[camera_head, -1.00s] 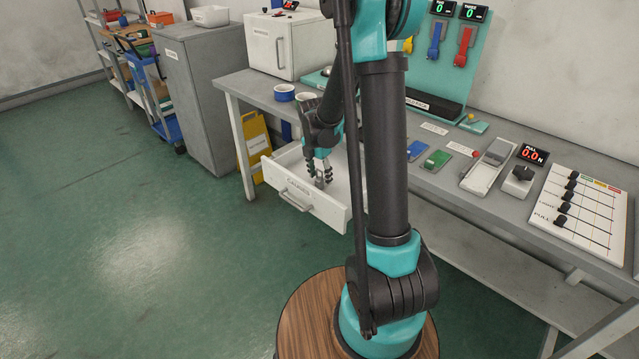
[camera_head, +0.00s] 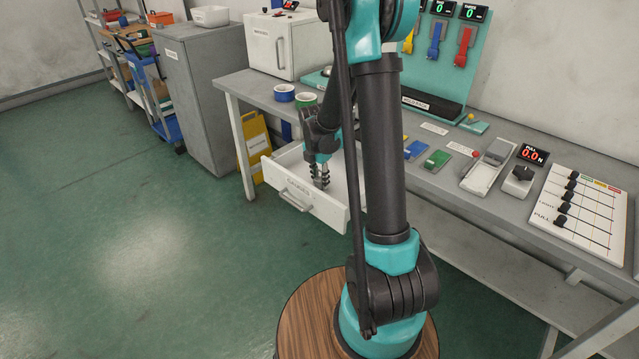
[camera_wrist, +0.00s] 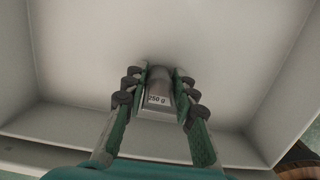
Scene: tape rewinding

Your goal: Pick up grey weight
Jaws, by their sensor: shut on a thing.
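In the head view my gripper (camera_head: 320,175) points down into the open drawer (camera_head: 299,195), and the weight is too small and covered there to make out. The wrist view shows the drawer's pale floor (camera_wrist: 235,60) behind the weight. I cannot tell whether the weight touches that floor.
The drawer walls stand close around my gripper. The workbench (camera_head: 440,180) above holds a blue roll (camera_head: 284,93), a green roll (camera_head: 306,100), a white box (camera_head: 285,45) and a slider panel (camera_head: 580,208). Green floor to the left is clear.

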